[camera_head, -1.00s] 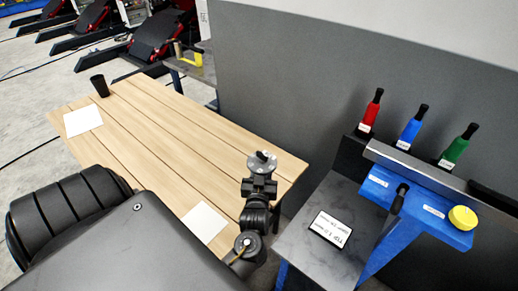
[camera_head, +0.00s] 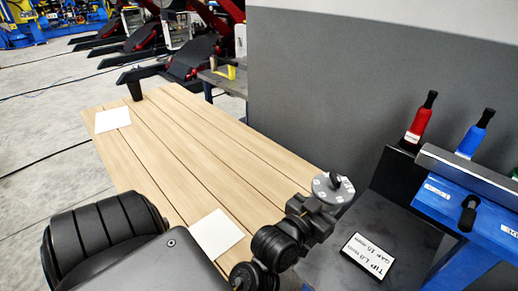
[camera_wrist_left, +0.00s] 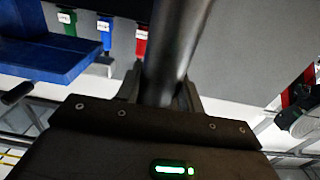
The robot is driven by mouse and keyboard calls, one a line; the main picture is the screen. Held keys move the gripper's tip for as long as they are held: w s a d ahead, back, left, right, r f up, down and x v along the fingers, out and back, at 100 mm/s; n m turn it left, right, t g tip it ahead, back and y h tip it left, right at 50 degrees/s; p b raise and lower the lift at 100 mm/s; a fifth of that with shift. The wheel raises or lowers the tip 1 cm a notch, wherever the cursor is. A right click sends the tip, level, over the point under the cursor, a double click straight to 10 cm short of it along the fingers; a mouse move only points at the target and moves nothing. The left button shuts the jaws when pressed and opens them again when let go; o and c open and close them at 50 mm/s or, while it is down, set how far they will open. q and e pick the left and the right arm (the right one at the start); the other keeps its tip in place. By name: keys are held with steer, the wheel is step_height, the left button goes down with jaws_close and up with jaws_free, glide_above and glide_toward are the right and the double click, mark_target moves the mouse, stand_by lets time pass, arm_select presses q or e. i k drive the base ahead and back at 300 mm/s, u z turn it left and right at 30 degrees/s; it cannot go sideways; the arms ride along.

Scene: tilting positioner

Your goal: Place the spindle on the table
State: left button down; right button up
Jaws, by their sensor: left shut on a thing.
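The spindle (camera_head: 333,187) shows in the head view as a round grey disc with small marks and a dark knob on top. My left gripper (camera_head: 312,212) is shut on it and holds it near the right edge of the wooden table (camera_head: 172,137). In the left wrist view a dark cylindrical shaft of the spindle (camera_wrist_left: 172,50) stands between the fingers (camera_wrist_left: 165,95). The lower part of the spindle is hidden behind the gripper in the head view. My right gripper is not in view.
White sheets lie on the table, one near (camera_head: 215,234) and one far (camera_head: 113,118). A black cup (camera_head: 134,90) stands at its far end. The table's middle is clear.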

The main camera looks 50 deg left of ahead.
mark_target(213, 234)
steer(key=u, duration=1.25)
steer(key=k, duration=0.65)
steer(key=z, duration=0.65)
